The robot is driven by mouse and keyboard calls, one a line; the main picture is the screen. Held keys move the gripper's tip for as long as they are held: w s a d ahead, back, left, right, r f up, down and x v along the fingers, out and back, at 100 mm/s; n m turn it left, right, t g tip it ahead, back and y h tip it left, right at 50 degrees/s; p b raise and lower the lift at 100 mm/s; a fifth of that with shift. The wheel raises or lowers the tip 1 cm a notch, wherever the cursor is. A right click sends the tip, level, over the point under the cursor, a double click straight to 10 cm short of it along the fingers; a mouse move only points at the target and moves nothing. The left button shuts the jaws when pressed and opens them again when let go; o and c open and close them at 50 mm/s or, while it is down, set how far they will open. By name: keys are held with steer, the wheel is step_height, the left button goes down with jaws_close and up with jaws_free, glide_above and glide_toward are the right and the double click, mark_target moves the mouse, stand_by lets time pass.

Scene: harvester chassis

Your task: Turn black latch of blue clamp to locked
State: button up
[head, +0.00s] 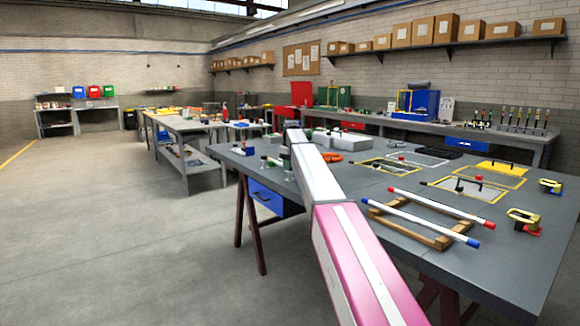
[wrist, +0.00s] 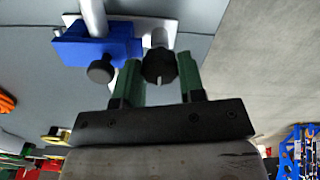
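In the wrist view the blue clamp (wrist: 92,50) sits on a white plate with a light rod or tube through it. A round black knob (wrist: 101,72) sticks out from its front. A second black knob with a white mark, apparently the black latch (wrist: 160,67), is at its right. My gripper (wrist: 160,82) has two green fingers spread apart, one on each side of this latch. In the head view my arm hides much of the gripper, and a small blue clamp (head: 241,149) shows near the table's left edge.
The grey table (head: 360,225) also carries a wooden rack (head: 410,222) with two white rods, yellow-framed plates (head: 465,188) and yellow clamps (head: 524,219). An orange coil (wrist: 6,103) lies left of the blue clamp. Open floor (head: 120,230) is left of the table.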

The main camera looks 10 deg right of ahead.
steer(key=shift+c, duration=0.9)
steer(key=m, duration=0.8)
steer(key=shift+m, duration=0.3)
steer(key=m, duration=0.9)
steer(key=shift+m, duration=0.3)
